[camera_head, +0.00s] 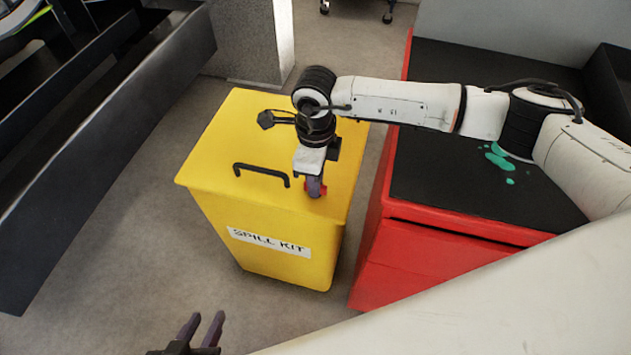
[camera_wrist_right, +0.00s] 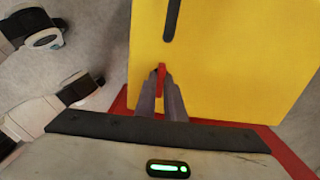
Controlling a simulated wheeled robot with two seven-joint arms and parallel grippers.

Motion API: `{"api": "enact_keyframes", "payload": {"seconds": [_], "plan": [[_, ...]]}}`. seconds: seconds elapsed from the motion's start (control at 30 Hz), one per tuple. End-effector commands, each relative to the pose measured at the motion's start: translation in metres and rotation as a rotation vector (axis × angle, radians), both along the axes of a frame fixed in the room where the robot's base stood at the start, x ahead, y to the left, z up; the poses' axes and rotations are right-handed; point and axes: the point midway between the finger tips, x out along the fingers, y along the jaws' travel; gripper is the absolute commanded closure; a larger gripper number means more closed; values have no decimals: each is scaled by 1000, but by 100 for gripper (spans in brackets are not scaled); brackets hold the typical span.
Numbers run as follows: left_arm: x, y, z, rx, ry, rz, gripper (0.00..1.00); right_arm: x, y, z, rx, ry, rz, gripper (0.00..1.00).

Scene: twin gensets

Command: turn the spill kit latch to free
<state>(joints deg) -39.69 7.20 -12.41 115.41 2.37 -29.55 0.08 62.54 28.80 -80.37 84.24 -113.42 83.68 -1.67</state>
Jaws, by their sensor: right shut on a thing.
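The spill kit (camera_head: 222,195) is a yellow bin with a lid, a black handle (camera_head: 262,172) and a white "SPILL KIT" label. Its red latch (camera_head: 323,190) sits on the lid near the right front edge, partly hidden by my right gripper (camera_head: 315,190). The right wrist view shows the red latch (camera_wrist_right: 160,77) between the fingertips of my right gripper (camera_wrist_right: 161,85), which is shut on it. The latch lies roughly in line with the fingers there. My left gripper (camera_head: 204,325) is at the bottom of the head view, with its two fingers apart and empty, away from the bin.
A red cabinet (camera_head: 425,262) with a black top (camera_head: 450,180) stands close to the right of the bin. A dark metal frame (camera_head: 110,130) is at the left, and a grey block (camera_head: 245,40) stands behind. The floor (camera_head: 120,260) left of the bin is clear.

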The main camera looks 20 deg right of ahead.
Motion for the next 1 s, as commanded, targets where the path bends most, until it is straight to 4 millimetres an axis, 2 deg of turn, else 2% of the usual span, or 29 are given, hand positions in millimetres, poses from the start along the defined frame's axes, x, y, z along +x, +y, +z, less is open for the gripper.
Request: {"api": "enact_keyframes", "payload": {"seconds": [0.4,0.43,0.53,0.87,1.0], "plan": [[-3,2,-2,5,5,-4,69,0,0,1,0,-1,11,100],[-3,2,-1,5,5,-3,69,0,0,1,0,-1,11,89],[-2,2,-1,5,4,-3,69,0,0,1,0,-1,10,72],[3,2,2,6,-7,-4,69,0,0,2,0,-1,8,72],[5,2,4,6,-11,-3,69,1,1,18,2,-4,8,72]]}}
